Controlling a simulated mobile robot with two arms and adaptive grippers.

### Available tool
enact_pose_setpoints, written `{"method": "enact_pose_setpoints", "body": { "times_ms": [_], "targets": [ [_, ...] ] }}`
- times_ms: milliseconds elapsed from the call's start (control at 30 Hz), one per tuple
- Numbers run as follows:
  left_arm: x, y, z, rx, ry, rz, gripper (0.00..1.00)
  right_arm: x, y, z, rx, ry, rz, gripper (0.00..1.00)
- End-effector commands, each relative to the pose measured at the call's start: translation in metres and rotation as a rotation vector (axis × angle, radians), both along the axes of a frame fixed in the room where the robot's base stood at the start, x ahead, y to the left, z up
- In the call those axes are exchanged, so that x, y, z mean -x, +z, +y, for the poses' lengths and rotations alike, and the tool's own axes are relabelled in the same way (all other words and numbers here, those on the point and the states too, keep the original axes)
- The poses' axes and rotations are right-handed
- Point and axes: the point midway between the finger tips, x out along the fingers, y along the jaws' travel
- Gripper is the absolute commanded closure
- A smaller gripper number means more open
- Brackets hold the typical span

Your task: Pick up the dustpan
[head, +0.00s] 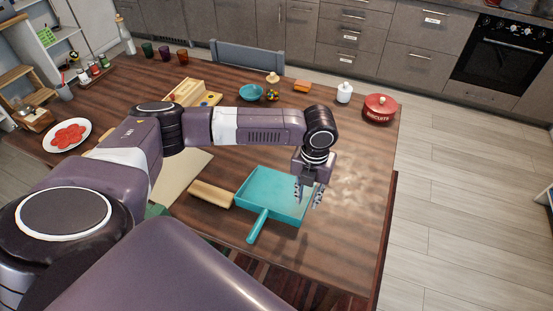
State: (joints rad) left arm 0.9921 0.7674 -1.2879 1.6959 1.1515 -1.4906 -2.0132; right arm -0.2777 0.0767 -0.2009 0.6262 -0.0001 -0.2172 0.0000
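A teal dustpan (268,188) lies on the wooden table (350,240), its handle (257,226) pointing toward the front edge. My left gripper (308,202) points down at the right side of the pan and covers part of its right edge in the head view. Its two fingers are spread, with nothing seen between them. I cannot tell whether the fingers touch the dustpan. My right gripper is not in the head view.
A wooden block-like item (211,194) lies left of the dustpan. Behind my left arm stand a teal bowl (251,92), a white jar (344,93) and a red biscuit tin (380,108). The table right of the dustpan is clear.

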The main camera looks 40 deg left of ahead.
Motion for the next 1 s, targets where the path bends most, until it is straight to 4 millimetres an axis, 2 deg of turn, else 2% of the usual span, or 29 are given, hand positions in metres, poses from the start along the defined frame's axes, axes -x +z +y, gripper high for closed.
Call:
{"method": "enact_pose_setpoints", "body": {
  "times_ms": [200,300,500,633,733,933,1000],
  "targets": [
    [0.004,-0.024,0.000,0.000,0.000,0.002,0.77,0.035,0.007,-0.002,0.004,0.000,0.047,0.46],
    [0.006,-0.040,0.000,-0.001,0.000,0.003,0.77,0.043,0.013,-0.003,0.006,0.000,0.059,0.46],
    [0.005,-0.062,0.000,-0.001,0.000,-0.001,0.77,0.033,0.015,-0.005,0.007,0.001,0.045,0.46],
    [0.005,-0.064,0.000,0.000,-0.001,-0.002,0.77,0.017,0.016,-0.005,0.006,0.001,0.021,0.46],
    [0.005,-0.064,0.000,0.000,0.000,-0.002,0.77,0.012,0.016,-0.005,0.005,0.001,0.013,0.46],
    [0.005,-0.064,0.000,0.000,0.000,-0.002,0.98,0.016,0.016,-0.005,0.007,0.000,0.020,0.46],
    [0.005,-0.064,0.000,0.000,0.000,-0.002,1.00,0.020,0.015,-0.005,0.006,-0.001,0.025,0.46]
  ]
}}
